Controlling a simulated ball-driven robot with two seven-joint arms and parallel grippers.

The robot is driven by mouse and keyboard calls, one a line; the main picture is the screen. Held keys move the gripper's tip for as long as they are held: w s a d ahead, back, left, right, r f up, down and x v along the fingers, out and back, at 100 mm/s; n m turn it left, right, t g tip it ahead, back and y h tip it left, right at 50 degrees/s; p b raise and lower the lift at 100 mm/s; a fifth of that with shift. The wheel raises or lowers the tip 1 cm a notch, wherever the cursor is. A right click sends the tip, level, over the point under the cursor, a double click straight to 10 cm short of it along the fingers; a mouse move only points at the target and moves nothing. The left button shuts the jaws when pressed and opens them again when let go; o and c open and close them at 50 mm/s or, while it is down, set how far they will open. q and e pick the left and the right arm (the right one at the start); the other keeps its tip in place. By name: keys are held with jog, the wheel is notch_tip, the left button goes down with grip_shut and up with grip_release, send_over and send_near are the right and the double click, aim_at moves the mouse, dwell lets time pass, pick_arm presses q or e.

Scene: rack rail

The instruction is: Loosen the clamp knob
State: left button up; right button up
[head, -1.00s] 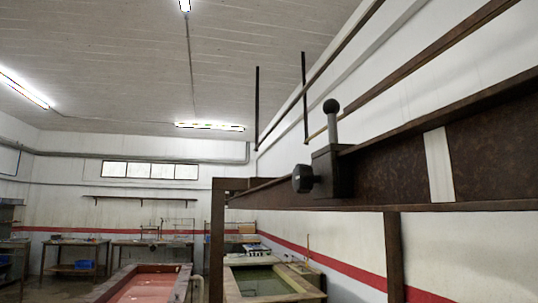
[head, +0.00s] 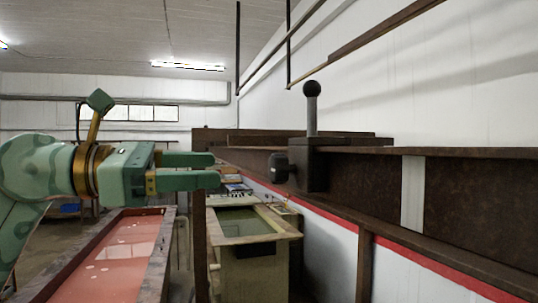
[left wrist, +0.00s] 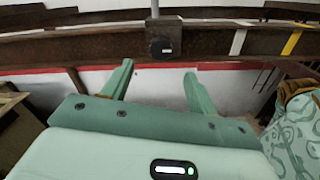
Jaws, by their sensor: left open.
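The clamp is a dark block (head: 312,166) on the brown rack rail (head: 450,195), with an upright grey lever ending in a black ball (head: 312,89). The clamp knob (head: 279,167) is dark and round and sticks out from the block's left side. In the left wrist view the knob (left wrist: 161,46) faces me, beyond and between the fingertips. My left gripper (head: 214,170) is open and empty, its fingers pointing right toward the knob, with a gap between them. It also shows in the left wrist view (left wrist: 159,72). My right gripper is in neither view.
A white strip (head: 413,193) marks the rail right of the clamp. A yellow strip (left wrist: 291,43) shows farther along the rail in the left wrist view. Below stand a tank with red liquid (head: 110,255) and one with greenish liquid (head: 243,222). A post (head: 364,266) stands under the rail.

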aim_at(271, 166)
pick_arm(q)
jog(key=p+x, duration=0.2)
jog(key=x, duration=0.7)
jog(key=shift+d+r+p, duration=0.1)
jog(key=shift+p, duration=0.3)
jog(key=shift+w+d, duration=0.1)
jog(key=shift+d, duration=0.45)
jog(key=c, duration=1)
